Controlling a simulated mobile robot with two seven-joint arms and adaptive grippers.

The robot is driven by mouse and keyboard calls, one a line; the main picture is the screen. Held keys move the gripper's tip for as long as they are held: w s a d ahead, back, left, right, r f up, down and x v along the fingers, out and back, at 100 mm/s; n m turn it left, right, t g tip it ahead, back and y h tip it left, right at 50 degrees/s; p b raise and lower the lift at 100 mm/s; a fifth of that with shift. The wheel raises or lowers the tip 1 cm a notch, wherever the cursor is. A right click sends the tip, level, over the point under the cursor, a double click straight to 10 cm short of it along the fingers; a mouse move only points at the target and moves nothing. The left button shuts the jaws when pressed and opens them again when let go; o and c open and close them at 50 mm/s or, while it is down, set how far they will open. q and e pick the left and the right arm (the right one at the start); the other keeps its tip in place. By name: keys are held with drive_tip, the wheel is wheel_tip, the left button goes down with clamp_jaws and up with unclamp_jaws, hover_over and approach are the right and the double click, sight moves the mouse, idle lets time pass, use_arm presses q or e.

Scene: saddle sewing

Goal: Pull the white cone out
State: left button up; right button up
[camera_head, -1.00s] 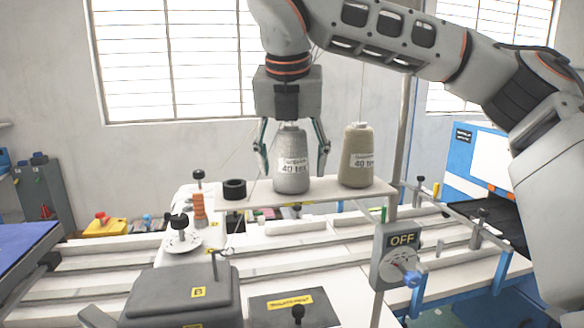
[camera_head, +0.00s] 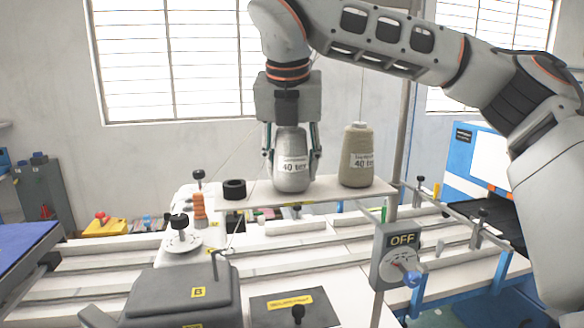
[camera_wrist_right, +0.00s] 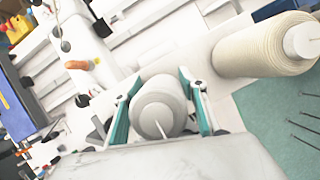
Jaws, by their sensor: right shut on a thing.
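My left gripper is not in view.
A beige cone (camera_head: 357,158) stands close to the right of the white cone. A black ring (camera_head: 234,189) sits at the shelf's left end. A post with an OFF switch box (camera_head: 397,255) stands in front at the right. A window (camera_head: 170,60) is behind.

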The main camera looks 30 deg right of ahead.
sight(292, 129)
drive_tip(key=shift+r, duration=2)
drive_tip(key=shift+r, duration=0.35)
drive_tip(key=shift+r, duration=0.3)
drive_tip(key=shift+r, duration=0.35)
drive_tip(key=shift+r, duration=0.35)
drive_tip(key=shift+r, duration=0.35)
drive_tip(key=shift+r, duration=0.65)
